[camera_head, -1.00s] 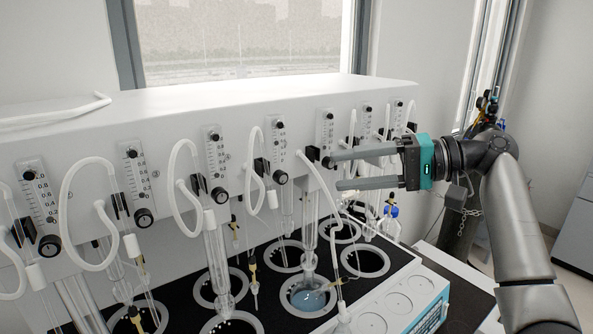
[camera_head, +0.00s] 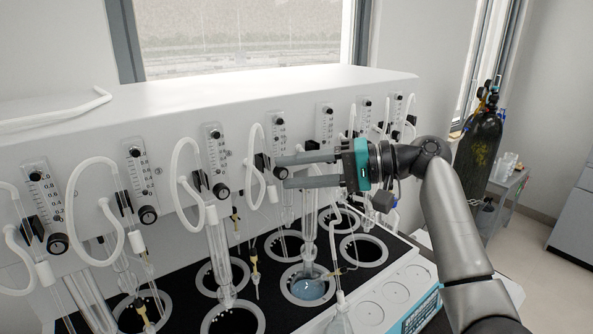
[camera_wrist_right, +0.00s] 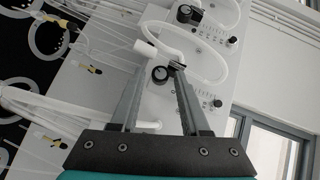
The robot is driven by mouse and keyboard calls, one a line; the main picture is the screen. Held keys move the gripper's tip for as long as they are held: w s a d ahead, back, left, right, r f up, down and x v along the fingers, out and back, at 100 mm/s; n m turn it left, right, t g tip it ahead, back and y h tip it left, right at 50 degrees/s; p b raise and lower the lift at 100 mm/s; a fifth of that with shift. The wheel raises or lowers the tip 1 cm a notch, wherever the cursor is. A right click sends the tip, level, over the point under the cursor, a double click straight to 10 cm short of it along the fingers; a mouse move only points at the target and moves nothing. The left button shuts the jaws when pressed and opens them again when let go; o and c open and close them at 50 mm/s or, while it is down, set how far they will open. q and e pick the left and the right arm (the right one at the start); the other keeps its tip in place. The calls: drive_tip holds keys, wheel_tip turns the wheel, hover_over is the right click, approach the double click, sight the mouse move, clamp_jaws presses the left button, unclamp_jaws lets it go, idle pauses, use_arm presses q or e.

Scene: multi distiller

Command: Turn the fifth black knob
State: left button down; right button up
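A row of black knobs runs along the white distiller's front, each below a flowmeter, including knobs (camera_head: 58,243), (camera_head: 148,215) and (camera_head: 221,191). My right gripper (camera_head: 281,171) is open. Its two fingers point left, with their tips at the fourth visible knob from the left (camera_head: 280,174), one above and one below it. In the right wrist view a black knob (camera_wrist_right: 159,74) shows between the open fingers; contact cannot be told. The fifth visible position from the left is hidden behind my gripper in the head view. My left gripper is out of view.
White looped hoses (camera_head: 181,180) hang in front of the panel close to the knobs. Glass tubes and a black bench with ringed holes (camera_head: 363,249) lie below. A flask with blue liquid (camera_head: 308,288) sits in one. A dark cylinder (camera_head: 478,155) stands right.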

clamp_jaws()
drive_tip(key=h+p, duration=0.1)
drive_tip(key=n+h+p, duration=0.1)
drive_tip(key=shift+r+n+p, duration=0.3)
drive_tip(key=shift+r+p, duration=0.1)
drive_tip(key=shift+s+a+n+t+h+p, duration=0.1)
drive_tip(key=shift+n+t+h+p, duration=0.25)
drive_tip(key=shift+p, duration=0.2)
drive_tip(key=shift+f, duration=0.1)
drive_tip(key=shift+o, duration=1.2)
unclamp_jaws()
drive_tip(key=b+v, duration=0.3)
drive_tip(key=v, duration=1.2)
drive_tip(key=shift+r, duration=0.25)
